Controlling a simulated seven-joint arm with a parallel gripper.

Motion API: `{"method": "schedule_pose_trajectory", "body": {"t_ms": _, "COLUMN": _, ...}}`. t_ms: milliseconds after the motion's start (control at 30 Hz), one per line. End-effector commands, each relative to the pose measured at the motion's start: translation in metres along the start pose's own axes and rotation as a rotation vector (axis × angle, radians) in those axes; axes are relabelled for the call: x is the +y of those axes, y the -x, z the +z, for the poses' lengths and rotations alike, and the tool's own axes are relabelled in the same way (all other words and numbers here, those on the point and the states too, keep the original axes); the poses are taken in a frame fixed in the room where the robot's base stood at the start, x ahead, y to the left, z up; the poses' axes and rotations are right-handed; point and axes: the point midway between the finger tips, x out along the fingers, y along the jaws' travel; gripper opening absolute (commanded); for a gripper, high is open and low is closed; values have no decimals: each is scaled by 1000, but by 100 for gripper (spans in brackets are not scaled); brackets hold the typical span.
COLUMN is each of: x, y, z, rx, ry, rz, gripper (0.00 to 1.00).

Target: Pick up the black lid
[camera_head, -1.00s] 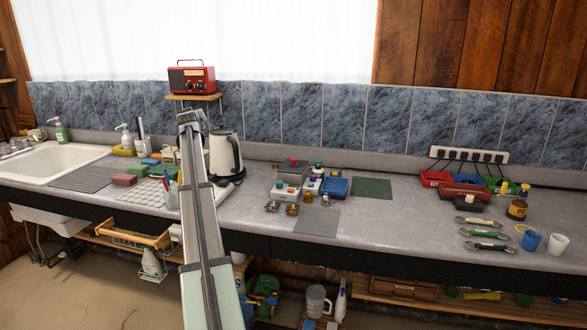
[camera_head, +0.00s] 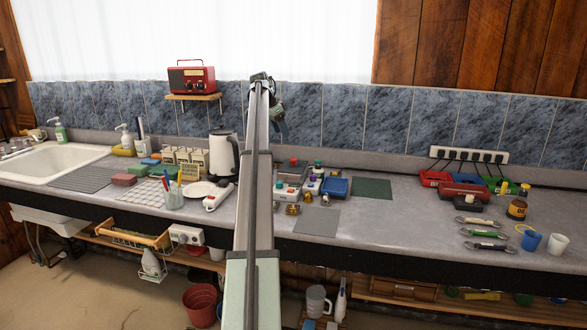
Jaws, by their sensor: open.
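A small, flat black piece (camera_head: 467,207) lies on the counter at the right, in front of a red case (camera_head: 464,190). It may be the black lid, but it is too small to be sure. My gripper (camera_head: 279,126) is raised in front of the tiled wall, above the back of the counter and far to the left of that piece. It is open, and nothing shows in it. My arm hides part of the counter's middle.
A white kettle (camera_head: 224,155) stands left of my arm. Several small boxes with coloured knobs and a blue tray (camera_head: 335,187) sit just right of it. The counter's middle right is clear.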

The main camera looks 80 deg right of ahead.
Motion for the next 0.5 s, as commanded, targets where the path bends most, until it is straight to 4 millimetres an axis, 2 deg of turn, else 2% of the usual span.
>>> {"method": "schedule_pose_trajectory", "body": {"t_ms": 233, "x": 2, "y": -20, "z": 1, "rx": -3, "ry": 0, "rz": 13, "gripper": 60}}
{"method": "schedule_pose_trajectory", "body": {"t_ms": 500, "x": 2, "y": -65, "z": 2, "rx": -3, "ry": 1, "rz": 12, "gripper": 60}}
